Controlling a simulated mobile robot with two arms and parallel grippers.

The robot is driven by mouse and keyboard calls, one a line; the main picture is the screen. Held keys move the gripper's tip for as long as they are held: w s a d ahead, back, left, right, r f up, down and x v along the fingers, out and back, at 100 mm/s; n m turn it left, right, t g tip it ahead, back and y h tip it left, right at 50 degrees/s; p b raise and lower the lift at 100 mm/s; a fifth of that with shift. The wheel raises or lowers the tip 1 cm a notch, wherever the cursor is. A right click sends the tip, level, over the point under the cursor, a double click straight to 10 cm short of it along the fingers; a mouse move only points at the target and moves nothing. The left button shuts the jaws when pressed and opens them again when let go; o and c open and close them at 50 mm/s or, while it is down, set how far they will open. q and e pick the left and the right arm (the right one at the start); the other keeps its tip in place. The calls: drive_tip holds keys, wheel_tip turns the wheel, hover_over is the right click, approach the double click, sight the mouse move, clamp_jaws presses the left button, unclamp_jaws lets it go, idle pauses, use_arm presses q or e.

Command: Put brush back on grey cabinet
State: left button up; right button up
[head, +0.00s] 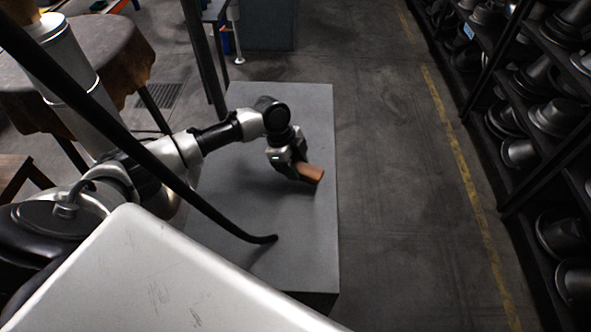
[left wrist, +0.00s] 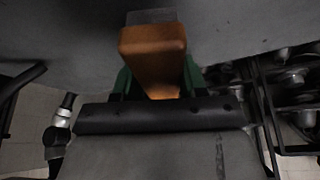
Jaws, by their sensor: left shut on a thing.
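The brush (head: 313,174) has an orange-brown wooden body. In the left wrist view the brush (left wrist: 152,52) shows its wood close up, with a grey strip at its far end. My left gripper (head: 297,170) is shut on the brush, with a green finger on each side of the wood in the wrist view. The grey cabinet (head: 305,110) has a flat top, and the brush is over its right part, near the right edge. I cannot tell whether the brush touches the top. My right gripper is in neither view.
The cabinet top is otherwise bare, apart from a black rod (head: 190,192) crossing in front of it. A round table with a brown cover (head: 120,50) stands at the left. Dark shelves with metal hat moulds (head: 550,105) line the right. Floor between is clear.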

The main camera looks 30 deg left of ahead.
use_arm(q)
wheel_tip(320, 180, down, 2)
drive_tip(key=shift+f, duration=0.2)
drive_tip(key=shift+f, duration=0.1)
drive_tip(key=o, duration=0.8)
drive_tip(key=shift+o, duration=0.2)
drive_tip(key=b+v, duration=0.1)
drive_tip(key=v, duration=1.1)
drive_tip(key=shift+s, duration=0.1)
